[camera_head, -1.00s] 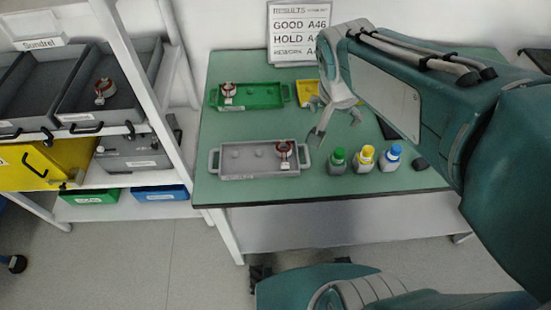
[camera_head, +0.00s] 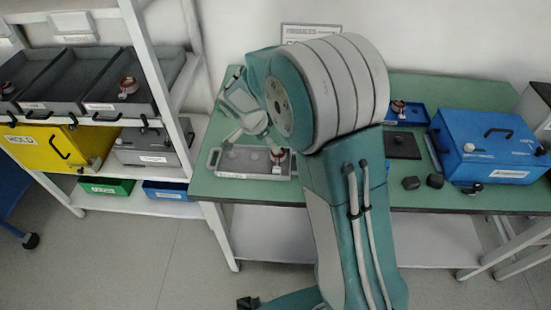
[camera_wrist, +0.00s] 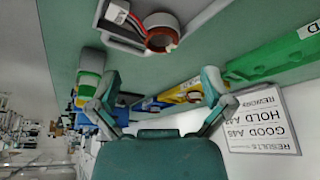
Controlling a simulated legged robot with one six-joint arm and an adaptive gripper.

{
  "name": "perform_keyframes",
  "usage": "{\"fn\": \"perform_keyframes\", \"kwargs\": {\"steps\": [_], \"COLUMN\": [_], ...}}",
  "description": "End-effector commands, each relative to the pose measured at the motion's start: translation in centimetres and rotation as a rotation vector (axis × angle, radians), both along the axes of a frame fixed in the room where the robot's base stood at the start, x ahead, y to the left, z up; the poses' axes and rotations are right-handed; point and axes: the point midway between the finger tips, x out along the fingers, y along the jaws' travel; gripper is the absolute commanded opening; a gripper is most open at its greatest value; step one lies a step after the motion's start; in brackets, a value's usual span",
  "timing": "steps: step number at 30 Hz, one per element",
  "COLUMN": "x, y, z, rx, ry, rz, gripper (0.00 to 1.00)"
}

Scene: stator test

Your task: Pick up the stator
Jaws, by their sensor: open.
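A stator (camera_head: 278,155), a small red-and-white ring, sits at the right end of the grey tray (camera_head: 232,174) on the green table. In the wrist view, the stator (camera_wrist: 162,38) shows at the top as a ring with a copper-red rim, with the tray (camera_wrist: 118,40) beside it. My gripper (camera_wrist: 162,90) is open and empty, with its two fingers spread apart. In the head view, my gripper (camera_head: 243,120) is partly hidden by my arm and hangs behind the grey tray. The stator lies beyond the fingertips, apart from them.
Other stators sit in a shelf bin (camera_head: 127,86) and a blue tray (camera_head: 405,117). A blue box (camera_head: 487,150) stands at the right. A green tray (camera_wrist: 270,62) and results sign (camera_wrist: 262,122) show in the wrist view.

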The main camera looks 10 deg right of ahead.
Motion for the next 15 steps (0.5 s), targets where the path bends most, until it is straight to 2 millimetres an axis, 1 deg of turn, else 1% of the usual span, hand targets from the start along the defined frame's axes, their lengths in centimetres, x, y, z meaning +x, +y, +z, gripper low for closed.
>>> {"fn": "perform_keyframes", "kwargs": {"steps": [1, 3, 8, 15], "x": [0.1, 0.1, 0.3, 1.0], "y": [-0.3, -0.6, -1.1, -2.4], "z": [-0.8, -1.5, -2.6, -5.9], "rx": [-0.001, 0.000, 0.001, 0.000], "ry": [0.002, 0.002, 0.000, 0.002], "rz": [0.000, -0.001, -0.001, -0.001], "gripper": [1.00, 1.00, 1.00, 1.00]}}
